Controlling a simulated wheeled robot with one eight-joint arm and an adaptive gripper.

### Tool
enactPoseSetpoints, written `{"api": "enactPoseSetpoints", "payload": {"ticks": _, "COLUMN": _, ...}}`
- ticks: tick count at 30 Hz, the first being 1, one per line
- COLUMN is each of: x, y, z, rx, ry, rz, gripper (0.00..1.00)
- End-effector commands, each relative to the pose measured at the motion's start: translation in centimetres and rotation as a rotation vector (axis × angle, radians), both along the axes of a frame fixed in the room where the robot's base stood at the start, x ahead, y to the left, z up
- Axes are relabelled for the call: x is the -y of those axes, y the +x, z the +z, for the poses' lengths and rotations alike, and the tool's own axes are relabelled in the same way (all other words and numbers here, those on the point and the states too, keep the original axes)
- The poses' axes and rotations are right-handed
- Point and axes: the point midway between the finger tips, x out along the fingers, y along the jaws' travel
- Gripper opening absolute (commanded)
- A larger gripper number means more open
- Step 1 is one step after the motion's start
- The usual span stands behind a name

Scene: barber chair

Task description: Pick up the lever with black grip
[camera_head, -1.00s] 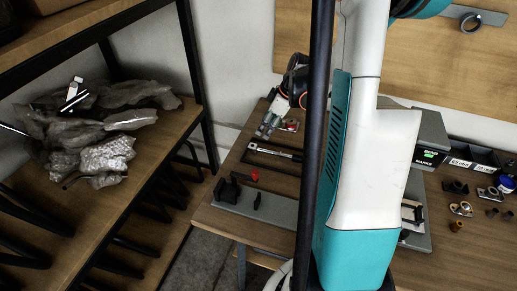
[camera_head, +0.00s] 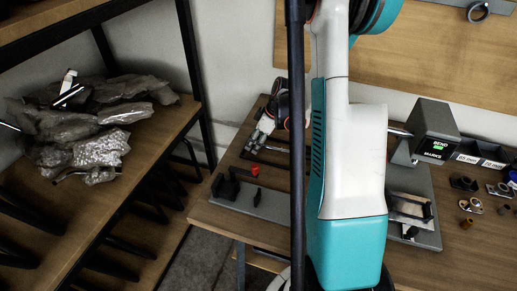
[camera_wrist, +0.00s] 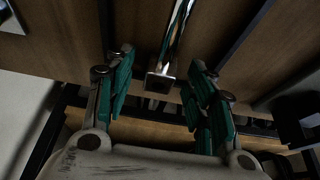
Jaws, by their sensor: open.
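A chrome bar (camera_wrist: 176,38) with a square end lies on the wooden surface in the wrist view, with its near end between my fingers. It looks like the lever, but no black grip shows on it there. My gripper (camera_wrist: 160,68) is open, with one teal finger on each side of the bar and a gap to both. In the head view my gripper (camera_head: 264,130) is low over the back left of the workbench (camera_head: 235,222).
A grey plate with black clamps (camera_head: 250,198) lies at the bench's left front. A BEND/MARKS box (camera_head: 432,130) and small parts (camera_head: 470,205) stand to the right. A shelf with wrapped bags (camera_head: 95,150) is at left. My arm hides the middle.

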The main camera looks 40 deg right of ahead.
Motion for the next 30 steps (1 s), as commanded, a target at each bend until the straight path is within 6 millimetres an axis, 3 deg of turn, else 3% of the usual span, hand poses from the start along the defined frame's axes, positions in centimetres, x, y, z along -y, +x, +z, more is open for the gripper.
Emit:
{"api": "enactPoseSetpoints", "payload": {"ticks": 6, "x": 0.0, "y": 0.0, "z": 0.0, "rx": 0.000, "ry": 0.000, "rz": 0.000, "gripper": 0.48}}
{"api": "enactPoseSetpoints", "payload": {"ticks": 12, "x": 0.0, "y": 0.0, "z": 0.0, "rx": 0.000, "ry": 0.000, "rz": 0.000, "gripper": 0.02}}
{"api": "enactPoseSetpoints", "payload": {"ticks": 13, "x": 0.0, "y": 0.0, "z": 0.0, "rx": 0.000, "ry": 0.000, "rz": 0.000, "gripper": 0.00}}
{"api": "enactPoseSetpoints", "payload": {"ticks": 23, "x": 0.0, "y": 0.0, "z": 0.1, "rx": 0.000, "ry": 0.000, "rz": 0.000, "gripper": 0.00}}
{"api": "enactPoseSetpoints", "payload": {"ticks": 30, "x": -0.1, "y": 0.0, "z": 1.8, "rx": 0.000, "ry": 0.000, "rz": 0.000, "gripper": 0.00}}
